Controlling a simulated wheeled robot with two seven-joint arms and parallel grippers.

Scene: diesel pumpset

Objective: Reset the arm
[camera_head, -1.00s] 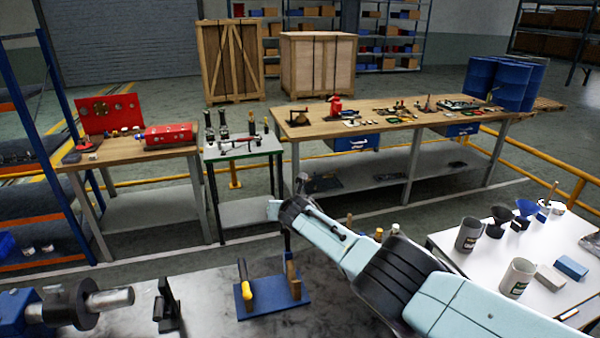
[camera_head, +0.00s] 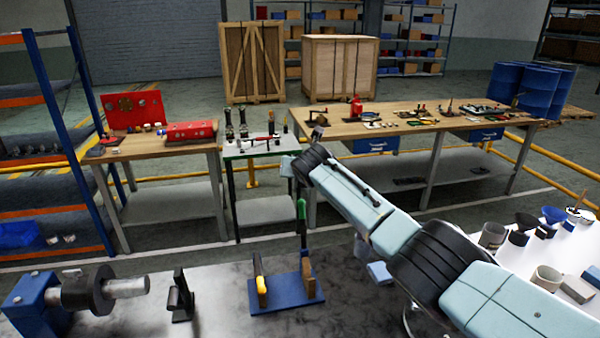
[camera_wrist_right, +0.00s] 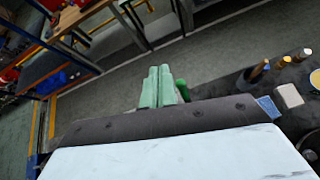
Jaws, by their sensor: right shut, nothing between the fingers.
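My right arm reaches in from the right in the head view, its dark joint (camera_head: 312,163) above the bench. Its gripper is hard to make out there. In the wrist view the right gripper (camera_wrist_right: 160,72) shows as two pale green fingers side by side, shut and empty. A darker green handle (camera_wrist_right: 182,91) is just beside them; it also shows upright above the blue stand in the head view (camera_head: 301,212). The blue stand (camera_head: 285,297) on the near bench bears a yellow-handled tool (camera_head: 260,278). My left gripper is not in view.
A shaft in a blue holder (camera_head: 125,288) and a black bracket (camera_head: 180,300) stand on the near bench.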

